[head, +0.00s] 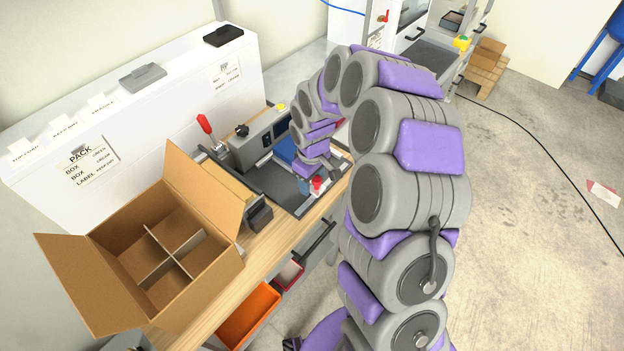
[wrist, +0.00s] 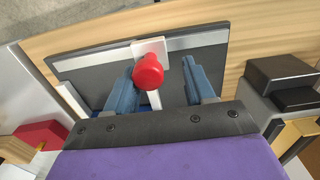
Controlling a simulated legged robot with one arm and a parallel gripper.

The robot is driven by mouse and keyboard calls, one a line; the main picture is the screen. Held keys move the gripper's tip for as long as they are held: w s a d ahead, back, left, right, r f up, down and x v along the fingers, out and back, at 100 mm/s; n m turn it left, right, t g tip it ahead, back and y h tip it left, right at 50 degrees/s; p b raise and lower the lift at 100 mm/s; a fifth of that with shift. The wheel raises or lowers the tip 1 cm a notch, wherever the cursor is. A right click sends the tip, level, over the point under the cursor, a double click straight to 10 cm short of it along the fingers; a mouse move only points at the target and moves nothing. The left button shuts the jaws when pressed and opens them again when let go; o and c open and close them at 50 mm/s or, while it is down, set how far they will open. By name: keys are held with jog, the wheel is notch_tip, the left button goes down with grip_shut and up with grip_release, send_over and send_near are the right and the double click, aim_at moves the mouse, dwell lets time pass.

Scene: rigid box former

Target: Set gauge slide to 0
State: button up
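The gauge slide shows in the wrist view as a red knob (wrist: 148,70) on a white bracket (wrist: 150,47), which sits across a pale strip (wrist: 95,59) on a dark plate (wrist: 205,62). My gripper (wrist: 160,74) is open, with its two blue fingers around the knob. The knob is close to the left finger, with a clear gap to the right finger. I cannot tell whether the left finger touches it. In the head view the red knob (head: 317,181) shows beside my gripper (head: 305,186), low over the dark plate. No scale numbers are readable.
An open cardboard box with dividers (head: 205,265) stands on the wooden bench at front left. A grey machine (head: 262,138) and a red-handled lever (head: 205,124) stand behind the plate. An orange bin (head: 250,315) is below the bench edge. A black block (wrist: 283,75) is at right in the wrist view.

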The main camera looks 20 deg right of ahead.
jog(key=shift+c, duration=0.8)
jog(key=shift+d, duration=0.85)
jog(key=c, duration=0.4)
jog(key=shift+a, duration=0.25)
grip_shut()
jog(key=s+a, duration=0.1)
jog(key=a, duration=0.1)
jog(key=s+a+p, duration=0.1)
jog(key=a, duration=0.1)
jog(key=s+a+p, duration=0.1)
jog(key=s+a, duration=0.1)
jog(key=shift+r, duration=0.1)
jog(key=shift+d, duration=0.1)
